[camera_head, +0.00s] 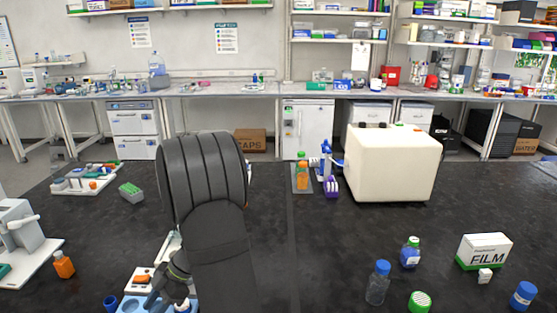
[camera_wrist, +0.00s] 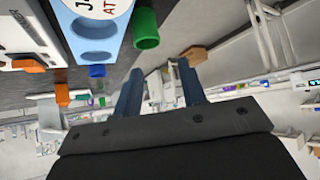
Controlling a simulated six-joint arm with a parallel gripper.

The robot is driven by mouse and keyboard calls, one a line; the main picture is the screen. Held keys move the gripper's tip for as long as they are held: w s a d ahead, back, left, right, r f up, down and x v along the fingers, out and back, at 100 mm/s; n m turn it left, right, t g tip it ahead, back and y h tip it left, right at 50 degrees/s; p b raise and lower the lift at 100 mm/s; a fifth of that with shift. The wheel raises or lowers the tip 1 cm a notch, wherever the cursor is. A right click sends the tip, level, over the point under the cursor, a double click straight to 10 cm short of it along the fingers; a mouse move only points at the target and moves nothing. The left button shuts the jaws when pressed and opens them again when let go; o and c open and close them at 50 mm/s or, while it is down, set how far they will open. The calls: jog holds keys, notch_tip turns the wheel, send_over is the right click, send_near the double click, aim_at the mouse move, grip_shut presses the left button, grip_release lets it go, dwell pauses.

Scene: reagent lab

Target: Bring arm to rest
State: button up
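My gripper (camera_wrist: 160,70) shows in the wrist view with two blue-grey fingers apart and nothing held between them. In the head view my dark, ribbed arm rises in the left-middle foreground and hides part of the bench behind it. A light blue and white rack (camera_head: 130,304) stands at the bottom edge of the head view, partly hidden by my wrist parts. The light blue holder (camera_wrist: 88,25) with round openings is close at the upper left of the wrist view. A green cylinder (camera_wrist: 146,28) is next to it, apart from my fingers.
A cream machine (camera_head: 388,165) stands at the back of the black bench (camera_head: 320,255). Bottles, including a clear blue-capped one (camera_head: 377,284), and a film box (camera_head: 484,251) stand at right. An orange bottle (camera_head: 63,264) stands at left. The bench's middle is mostly clear.

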jog(key=w+d+r, duration=0.2)
jog(key=d+r, duration=0.4)
jog(key=d, duration=0.3)
notch_tip(320, 180, up, 6)
jog(key=w+d+f+m+t, duration=0.2)
jog(key=w+d+m+t, duration=0.3)
jog(key=w, duration=0.4)
jog(key=w+d+f+m+t, duration=0.2)
jog(key=w+d+m+t, duration=0.4)
jog(key=w+m, duration=0.3)
jog(key=shift+d+m+h, duration=0.3)
jog(key=shift+d+m, duration=0.4)
jog(key=shift+m, duration=0.1)
